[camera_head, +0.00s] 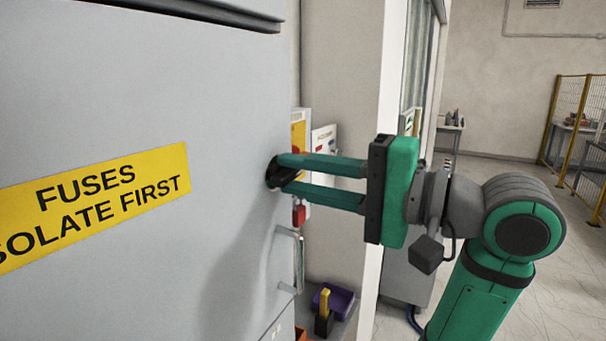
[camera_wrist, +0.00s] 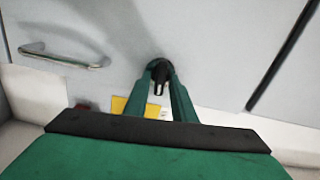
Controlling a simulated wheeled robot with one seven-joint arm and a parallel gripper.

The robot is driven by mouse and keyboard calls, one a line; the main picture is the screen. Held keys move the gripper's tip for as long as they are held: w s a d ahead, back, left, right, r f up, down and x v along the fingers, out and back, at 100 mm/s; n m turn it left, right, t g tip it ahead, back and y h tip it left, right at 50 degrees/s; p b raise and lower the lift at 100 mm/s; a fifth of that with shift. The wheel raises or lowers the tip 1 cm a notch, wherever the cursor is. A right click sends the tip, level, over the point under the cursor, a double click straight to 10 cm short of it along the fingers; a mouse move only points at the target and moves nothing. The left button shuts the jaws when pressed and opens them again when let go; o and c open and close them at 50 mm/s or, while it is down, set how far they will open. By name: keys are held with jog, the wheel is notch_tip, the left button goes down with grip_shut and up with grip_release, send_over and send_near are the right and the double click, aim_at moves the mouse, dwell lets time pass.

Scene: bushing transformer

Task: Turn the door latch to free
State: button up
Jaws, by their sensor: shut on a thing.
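The door latch (camera_head: 273,172) is a small black knob on the grey cabinet door (camera_head: 150,110), near the door's right edge. It also shows in the wrist view (camera_wrist: 159,72), between my fingertips. My gripper (camera_head: 282,171) reaches in from the right with its two green fingers at the latch. The fingers are shut on the latch, one on each side of it. The fingertips partly cover the latch, so its exact angle is hard to tell.
A yellow label (camera_head: 100,200) reading "FUSES ISOLATE FIRST" is on the door. A metal bar handle (camera_head: 298,262) sits below the latch. A red padlock (camera_head: 299,213) hangs behind the fingers. A purple bin (camera_head: 340,302) stands lower down. Open floor lies at the right.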

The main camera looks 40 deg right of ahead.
jog(key=shift+m, duration=0.6)
jog(key=o, duration=0.7)
jog(key=shift+w+f, duration=0.1)
jog(key=shift+w, duration=0.05)
jog(key=shift+o, duration=0.2)
jog(key=v, duration=1.1)
jog(key=shift+d+f, duration=0.1)
jog(key=shift+d, duration=0.05)
